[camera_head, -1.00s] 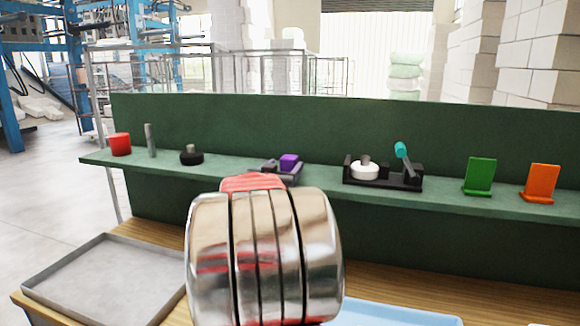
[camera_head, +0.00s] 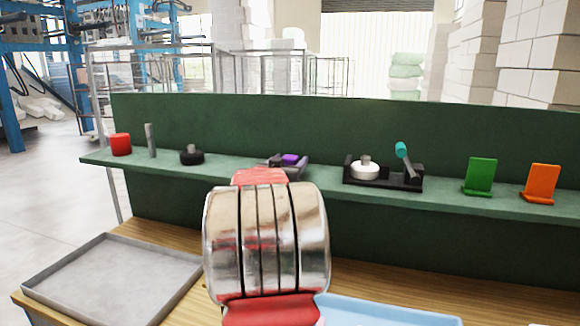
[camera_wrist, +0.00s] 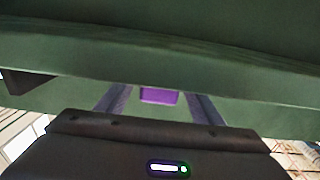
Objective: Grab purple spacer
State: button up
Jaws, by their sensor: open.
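The purple spacer (camera_head: 291,159) sits at the green shelf, left of the middle, in the head view. My gripper's dark fingers (camera_head: 289,168) show around it, partly hidden behind my own arm. In the wrist view the purple spacer (camera_wrist: 158,96) lies between the two fingers of my open gripper (camera_wrist: 160,102), with a gap on each side. Its lower part is hidden in the head view.
The green shelf (camera_head: 230,168) also bears a red cup (camera_head: 120,144), a grey pin (camera_head: 151,140), a black knob (camera_head: 191,156), a black fixture (camera_head: 380,181), a green stand (camera_head: 480,176) and an orange stand (camera_head: 541,183). A grey tray (camera_head: 110,280) lies below.

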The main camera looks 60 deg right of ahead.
aim_at(289, 157)
jog(key=c, duration=1.2)
jog(key=shift+r, duration=0.1)
notch_tip(289, 157, up, 10)
jog(key=shift+f, duration=0.1)
dwell(0.6)
